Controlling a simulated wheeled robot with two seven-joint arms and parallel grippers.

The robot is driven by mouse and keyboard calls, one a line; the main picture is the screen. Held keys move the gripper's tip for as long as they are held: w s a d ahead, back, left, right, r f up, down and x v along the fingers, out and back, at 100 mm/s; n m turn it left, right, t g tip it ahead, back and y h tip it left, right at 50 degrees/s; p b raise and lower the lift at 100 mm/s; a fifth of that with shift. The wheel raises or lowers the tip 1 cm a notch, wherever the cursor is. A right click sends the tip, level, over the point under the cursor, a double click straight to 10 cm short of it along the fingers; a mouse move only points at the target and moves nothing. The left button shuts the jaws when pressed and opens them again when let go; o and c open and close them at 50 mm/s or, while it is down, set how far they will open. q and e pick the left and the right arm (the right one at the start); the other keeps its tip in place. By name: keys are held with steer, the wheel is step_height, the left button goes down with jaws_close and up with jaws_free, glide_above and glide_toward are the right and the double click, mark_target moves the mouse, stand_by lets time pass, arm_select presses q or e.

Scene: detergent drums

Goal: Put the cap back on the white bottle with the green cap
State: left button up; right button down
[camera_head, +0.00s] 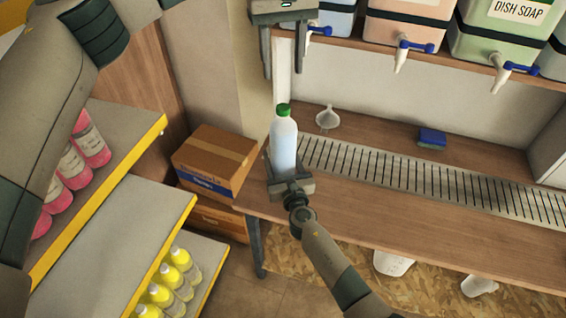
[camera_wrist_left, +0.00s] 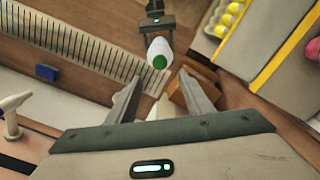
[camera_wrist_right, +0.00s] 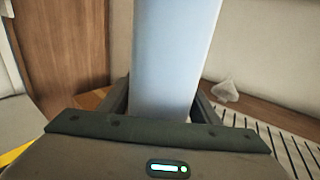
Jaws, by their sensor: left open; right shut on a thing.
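The white bottle (camera_head: 284,147) stands upright in my right gripper (camera_head: 286,160), which is shut around its body above the table's left end. The green cap (camera_head: 283,110) sits on top of the bottle; whether it is fully seated cannot be told. My left gripper (camera_head: 283,73) is open and empty above the cap, fingers pointing down. In the left wrist view the cap (camera_wrist_left: 159,62) and bottle (camera_wrist_left: 158,47) show just beyond the gap between the open fingers (camera_wrist_left: 160,84). In the right wrist view the bottle (camera_wrist_right: 174,60) fills the space between the fingers; its top is out of frame.
A slatted drain grate (camera_head: 420,180), a white funnel (camera_head: 327,118) and a blue sponge (camera_head: 432,138) are on the table. Detergent drums with taps (camera_head: 400,55) line the shelf above. Cardboard boxes (camera_head: 215,158) and shelves of pink (camera_head: 92,143) and yellow bottles (camera_head: 170,275) stand left.

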arm_select(q)
steer(key=shift+r, duration=0.8)
arm_select(e)
steer(key=c, duration=0.6)
jaws_free()
steer(key=shift+o, duration=0.2)
steer(key=shift+s, duration=0.15)
arm_select(q)
steer(key=shift+r, duration=0.15)
arm_select(e)
steer(key=v, duration=1.7)
steer(key=shift+s+f, duration=0.1)
steer(key=shift+s, duration=0.1)
